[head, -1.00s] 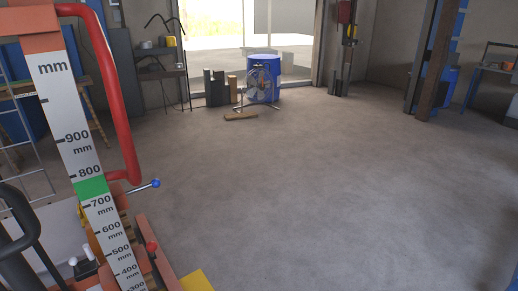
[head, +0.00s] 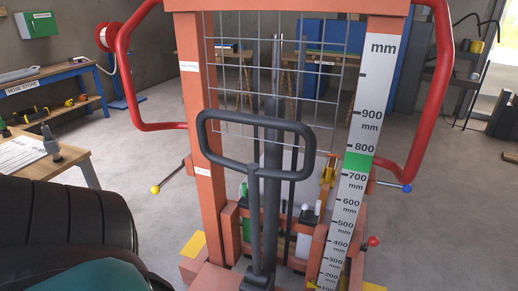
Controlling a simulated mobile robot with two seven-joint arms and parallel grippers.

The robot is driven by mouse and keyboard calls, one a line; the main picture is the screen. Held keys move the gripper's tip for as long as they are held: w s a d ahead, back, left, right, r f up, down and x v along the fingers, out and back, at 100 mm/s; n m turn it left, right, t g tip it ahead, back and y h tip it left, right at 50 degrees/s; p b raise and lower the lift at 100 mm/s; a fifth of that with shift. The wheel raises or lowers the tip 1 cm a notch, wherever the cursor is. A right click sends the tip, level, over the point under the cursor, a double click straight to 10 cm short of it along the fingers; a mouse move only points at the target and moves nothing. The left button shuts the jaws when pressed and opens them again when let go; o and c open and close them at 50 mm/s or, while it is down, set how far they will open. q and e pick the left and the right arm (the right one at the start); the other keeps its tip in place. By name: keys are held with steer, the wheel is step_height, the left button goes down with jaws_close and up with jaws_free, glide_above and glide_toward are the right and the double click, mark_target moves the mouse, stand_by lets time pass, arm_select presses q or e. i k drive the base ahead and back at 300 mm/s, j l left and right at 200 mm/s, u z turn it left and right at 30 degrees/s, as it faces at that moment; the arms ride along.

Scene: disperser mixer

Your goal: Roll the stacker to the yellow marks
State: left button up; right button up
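The orange stacker (head: 188,110) stands upright in the middle of the head view, close in front of me. It has a dark loop handle (head: 257,172), a red bar on the left (head: 123,70) and a red bar on the right (head: 441,90). Its white mm scale (head: 372,100) has a green band at about 700 to 800. A yellow patch (head: 193,245) shows beside its base on the left and another yellow patch (head: 372,287) at the lower right. I cannot tell whether these are floor marks or parts of the stacker. Neither gripper is in view.
A workbench (head: 52,75) with tools stands at the back left, and a wooden table (head: 75,160) is nearer at the left. A dark ribbed object (head: 60,225) fills the lower left. Free floor (head: 440,190) lies right of the stacker.

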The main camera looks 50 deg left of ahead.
mark_target(209, 271)
steer(key=u, duration=1.5)
steer(key=i+j, duration=0.1)
steer(key=j, duration=0.65)
steer(key=i+j+u, duration=0.1)
steer(key=j, duration=0.25)
